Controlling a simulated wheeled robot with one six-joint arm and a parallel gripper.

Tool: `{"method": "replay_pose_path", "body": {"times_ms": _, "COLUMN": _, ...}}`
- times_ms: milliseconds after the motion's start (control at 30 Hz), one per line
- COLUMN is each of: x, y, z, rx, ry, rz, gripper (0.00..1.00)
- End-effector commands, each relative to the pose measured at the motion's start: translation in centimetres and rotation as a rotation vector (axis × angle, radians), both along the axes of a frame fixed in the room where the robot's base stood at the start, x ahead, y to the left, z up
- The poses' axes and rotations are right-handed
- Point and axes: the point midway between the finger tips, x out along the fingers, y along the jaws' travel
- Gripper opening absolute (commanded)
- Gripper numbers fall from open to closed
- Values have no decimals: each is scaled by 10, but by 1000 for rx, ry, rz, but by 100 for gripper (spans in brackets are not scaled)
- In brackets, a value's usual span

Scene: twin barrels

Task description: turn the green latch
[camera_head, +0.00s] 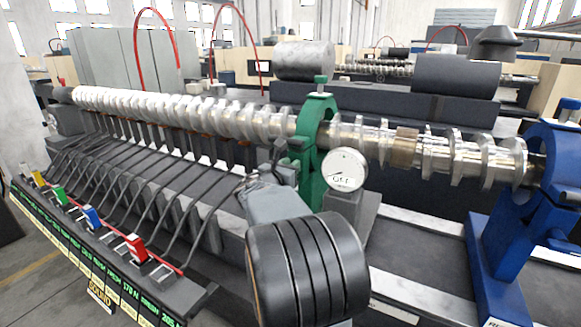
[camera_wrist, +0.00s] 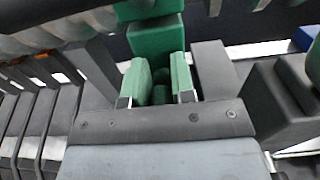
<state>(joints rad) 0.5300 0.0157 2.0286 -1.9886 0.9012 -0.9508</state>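A green clamp (camera_head: 313,150) stands around the metal screw shaft, with the green latch (camera_head: 296,144) on its left side. In the wrist view the clamp's green block (camera_wrist: 156,40) is straight ahead. My gripper (camera_head: 276,160) is at the latch, seen from behind and partly hidden by my arm. In the wrist view my gripper (camera_wrist: 160,82) has its two green-faced fingers apart. A darker green part, seemingly the latch (camera_wrist: 159,94), lies between them. Small dark gaps show beside it, so the fingers do not look closed on it.
A round white gauge (camera_head: 345,169) reading "OFF" is just right of the clamp. The shaft (camera_head: 190,112) runs across, with a blue stand (camera_head: 500,240) at right. Colored switches (camera_head: 92,217) line a panel at front left. Grey slanted bars lie left of my gripper.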

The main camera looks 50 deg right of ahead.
Motion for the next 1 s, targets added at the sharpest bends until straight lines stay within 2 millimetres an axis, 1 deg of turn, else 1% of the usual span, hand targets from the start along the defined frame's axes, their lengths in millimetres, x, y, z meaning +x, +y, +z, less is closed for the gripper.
{"method": "replay_pose_path", "body": {"times_ms": 33, "x": 0, "y": 0, "z": 0, "rx": 0, "ry": 0, "rz": 1, "gripper": 17}}
{"method": "replay_pose_path", "body": {"times_ms": 200, "x": 0, "y": 0, "z": 0, "rx": 0, "ry": 0, "rz": 1, "gripper": 0}}
{"method": "replay_pose_path", "body": {"times_ms": 567, "x": -1, "y": 0, "z": -1, "rx": 10, "ry": -42, "rz": 1, "gripper": 0}}
{"method": "replay_pose_path", "body": {"times_ms": 733, "x": -2, "y": 0, "z": -5, "rx": 23, "ry": -78, "rz": 1, "gripper": 0}}
{"method": "replay_pose_path", "body": {"times_ms": 867, "x": -3, "y": 0, "z": -8, "rx": 39, "ry": -138, "rz": 2, "gripper": 0}}
{"method": "replay_pose_path", "body": {"times_ms": 1000, "x": -6, "y": -1, "z": -13, "rx": 66, "ry": -243, "rz": 2, "gripper": 0}}
